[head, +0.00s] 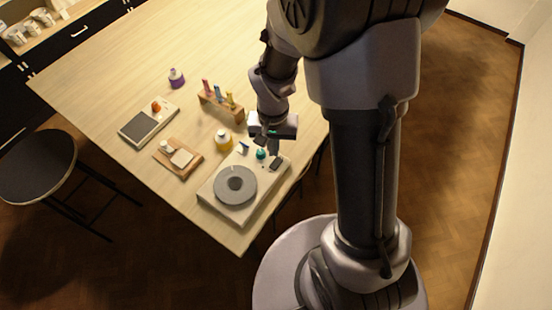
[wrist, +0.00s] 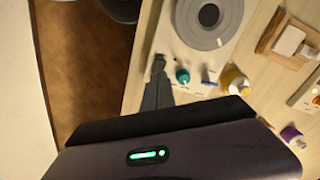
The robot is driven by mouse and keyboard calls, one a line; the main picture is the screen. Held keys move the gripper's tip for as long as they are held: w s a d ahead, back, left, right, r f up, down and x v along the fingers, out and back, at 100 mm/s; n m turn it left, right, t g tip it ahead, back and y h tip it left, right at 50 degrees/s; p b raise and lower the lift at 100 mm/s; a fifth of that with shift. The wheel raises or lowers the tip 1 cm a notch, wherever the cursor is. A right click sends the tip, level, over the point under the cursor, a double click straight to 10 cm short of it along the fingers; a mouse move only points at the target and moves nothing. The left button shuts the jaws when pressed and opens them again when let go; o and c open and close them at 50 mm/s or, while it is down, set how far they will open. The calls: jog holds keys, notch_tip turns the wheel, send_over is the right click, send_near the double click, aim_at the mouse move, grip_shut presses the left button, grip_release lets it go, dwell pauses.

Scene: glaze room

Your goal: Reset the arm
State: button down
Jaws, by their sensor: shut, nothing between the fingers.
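My gripper (head: 267,146) is over the near right part of the table, just above the back edge of a white wheel unit (head: 215,199). Its fingers are shut with nothing between them. In the wrist view the grey fingers (wrist: 157,78) reach up from the dark gripper body, near a teal knob (wrist: 182,76) on the unit. The unit carries a round grey disc (head: 235,186); its teal knob (head: 261,154) also shows in the head view, close to the fingers. Whether the fingertips touch the unit cannot be told.
A yellow bottle (head: 223,141) stands just left of my gripper. A wooden rack (head: 220,108) with coloured vials stands behind it. The table's far area is clear.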

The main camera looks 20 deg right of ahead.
dwell(0.3)
jog(key=s+a+r+t+y+b, duration=0.1)
jog(key=s+a+r+t+b, duration=0.1)
jog(key=s+b, duration=0.4)
jog(key=s+a+r+t+y+b, duration=0.1)
jog(key=s+a+r+t+b, duration=0.1)
jog(key=s+r+b, duration=0.4)
jog(key=r+t+b, duration=0.1)
jog(key=b, duration=0.1)
jog(key=shift+s+t+b, duration=0.35)
jog(key=shift+s+t, duration=0.05)
